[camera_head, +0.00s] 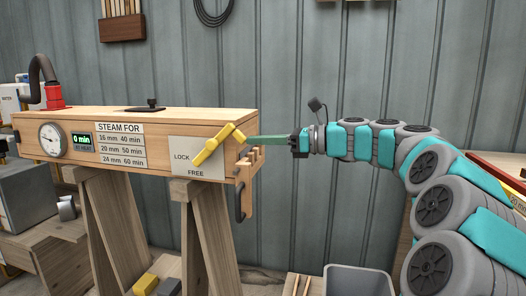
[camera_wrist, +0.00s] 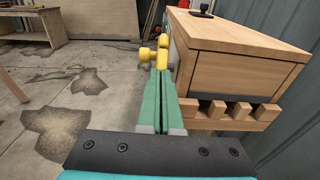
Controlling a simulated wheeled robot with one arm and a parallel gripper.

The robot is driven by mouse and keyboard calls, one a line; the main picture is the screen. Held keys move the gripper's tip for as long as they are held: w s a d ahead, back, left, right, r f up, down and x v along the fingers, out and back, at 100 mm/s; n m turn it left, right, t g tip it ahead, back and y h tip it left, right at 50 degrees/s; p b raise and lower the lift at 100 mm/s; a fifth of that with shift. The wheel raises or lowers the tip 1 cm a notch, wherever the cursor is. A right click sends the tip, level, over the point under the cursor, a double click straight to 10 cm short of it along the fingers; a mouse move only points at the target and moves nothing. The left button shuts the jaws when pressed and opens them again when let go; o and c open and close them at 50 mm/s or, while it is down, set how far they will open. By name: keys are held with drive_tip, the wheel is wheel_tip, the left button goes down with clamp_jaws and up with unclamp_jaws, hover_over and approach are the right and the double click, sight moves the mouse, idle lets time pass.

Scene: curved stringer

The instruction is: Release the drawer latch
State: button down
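The yellow latch lever (camera_head: 206,151) sits on a pale plate (camera_head: 188,170) marked LOCK and FREE, at the right end of the wooden steam box (camera_head: 110,118). It slants from lower left to upper right; which mark it points to is unclear. My gripper (camera_head: 249,139) reaches in from the right, with its green fingers level at the lever's upper end. In the wrist view my gripper (camera_wrist: 162,75) has its fingers pressed together, with the yellow lever (camera_wrist: 162,58) just beyond their tips. I cannot tell whether they touch it. Nothing shows between the fingers.
A notched wooden end piece (camera_head: 250,166) with a dark handle (camera_head: 240,203) juts out below my fingers. The box rests on wooden trestles (camera_head: 206,235). A grey bin (camera_head: 357,281) stands on the floor below my arm. The wall is close behind.

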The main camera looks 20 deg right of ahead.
sight(236, 128)
drive_tip(key=shift+w+a+r+g+h, duration=0.15)
drive_tip(key=shift+r+h, duration=0.1)
drive_tip(key=shift+r, duration=0.15)
drive_tip(key=shift+w+a+r+g+h, duration=0.1)
drive_tip(key=shift+r+g+h, duration=0.05)
drive_tip(key=shift+r+h, duration=0.15)
drive_tip(key=shift+w+a+r, duration=0.15)
drive_tip(key=shift+a+r, duration=0.1)
drive_tip(key=shift+r, duration=0.2)
drive_tip(key=shift+w+a+r, duration=0.1)
drive_tip(key=shift+a+r, duration=0.15)
drive_tip(key=shift+r, duration=0.3)
drive_tip(key=shift+s, duration=0.1)
